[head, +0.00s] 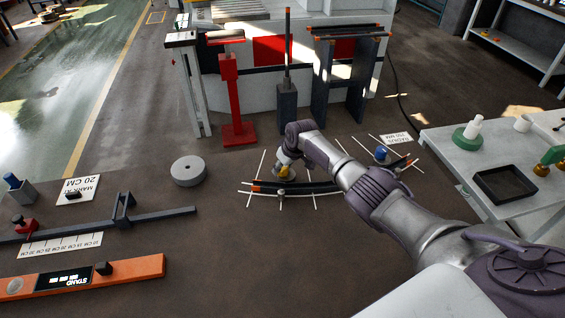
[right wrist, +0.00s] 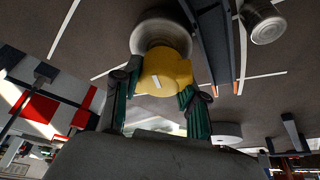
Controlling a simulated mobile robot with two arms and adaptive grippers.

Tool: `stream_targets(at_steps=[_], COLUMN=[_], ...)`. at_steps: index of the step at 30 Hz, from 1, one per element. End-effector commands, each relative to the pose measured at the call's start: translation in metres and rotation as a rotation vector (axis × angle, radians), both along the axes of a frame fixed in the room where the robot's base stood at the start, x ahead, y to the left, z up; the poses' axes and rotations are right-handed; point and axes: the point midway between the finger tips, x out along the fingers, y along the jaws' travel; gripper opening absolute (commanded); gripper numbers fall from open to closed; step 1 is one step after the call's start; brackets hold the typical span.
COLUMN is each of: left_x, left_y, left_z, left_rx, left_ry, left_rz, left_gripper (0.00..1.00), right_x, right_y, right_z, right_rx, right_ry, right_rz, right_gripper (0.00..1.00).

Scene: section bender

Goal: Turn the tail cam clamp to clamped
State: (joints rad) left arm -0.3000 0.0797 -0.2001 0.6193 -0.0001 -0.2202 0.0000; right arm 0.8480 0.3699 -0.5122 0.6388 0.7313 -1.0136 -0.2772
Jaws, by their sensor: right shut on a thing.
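A yellow cam clamp knob (right wrist: 165,75) sits on a round grey base (right wrist: 160,32) in the right wrist view. In the head view the yellow knob (head: 283,171) shows low on the floor fixture, beside a dark curved bar (head: 312,188) with orange ends. My right gripper (head: 287,160) reaches down onto it. In the right wrist view, the green-padded fingers of my right gripper (right wrist: 158,95) are shut on the yellow knob, one at each side. No label shows which clamp is the tail one. The left gripper is not in view.
A blue-topped knob (head: 381,153) stands right of my right gripper. A grey disc (head: 188,171) lies to the left. A red stand (head: 234,100) and a grey post (head: 287,105) stand behind. A pale table (head: 465,165) with a black tray (head: 507,184) is at right.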

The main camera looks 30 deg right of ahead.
Motion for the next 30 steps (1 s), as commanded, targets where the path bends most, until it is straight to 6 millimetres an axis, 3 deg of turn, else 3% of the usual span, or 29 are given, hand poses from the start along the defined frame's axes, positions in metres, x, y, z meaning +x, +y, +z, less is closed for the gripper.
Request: stream_targets(at_steps=[3,14,30], left_x=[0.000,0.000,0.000], left_y=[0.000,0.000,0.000], left_z=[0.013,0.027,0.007], left_rx=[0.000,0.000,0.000], left_ry=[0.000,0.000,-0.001], left_rz=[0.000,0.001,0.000], left_gripper=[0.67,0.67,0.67], right_x=[-0.001,0.000,0.000], right_y=[0.001,0.002,0.001], right_z=[0.002,0.000,-0.004], right_rx=[0.000,0.002,0.000], right_ry=[0.003,0.002,0.002], right_rz=[-0.109,-0.451,-0.954], right_gripper=[0.07,0.07,0.07])
